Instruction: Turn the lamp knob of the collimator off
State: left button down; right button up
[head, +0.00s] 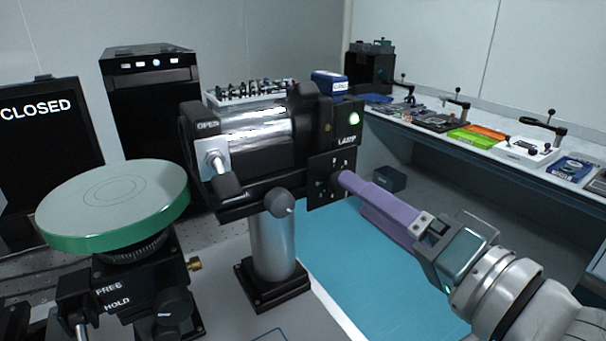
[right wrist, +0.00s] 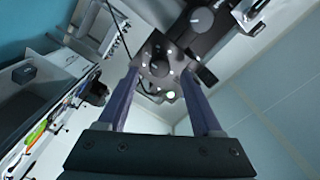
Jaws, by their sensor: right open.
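The collimator (head: 258,135) is a dark and chrome barrel on a metal post, with an "OPEN" label at its left end. Its lamp housing (head: 345,140) is at the right end, marked "LAMP", with a lit green light (head: 354,118). The lamp knob (right wrist: 158,68) shows on the dark plate in the right wrist view, between my right gripper's fingers. My right gripper (head: 345,182) has long purple fingers. They reach the plate below the lamp label and are spread apart; whether they touch the knob I cannot tell. The left gripper is not seen.
A round green-edged stage (head: 115,205) with a "FREE/HOLD" mount stands at the left. A teal mat (head: 370,275) lies under my right arm. A side bench (head: 480,150) with tools and trays runs along the right. A "CLOSED" screen (head: 38,130) stands at far left.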

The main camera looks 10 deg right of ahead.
jog(key=shift+x, duration=1.5)
jog(key=shift+c, duration=0.4)
grip_shut()
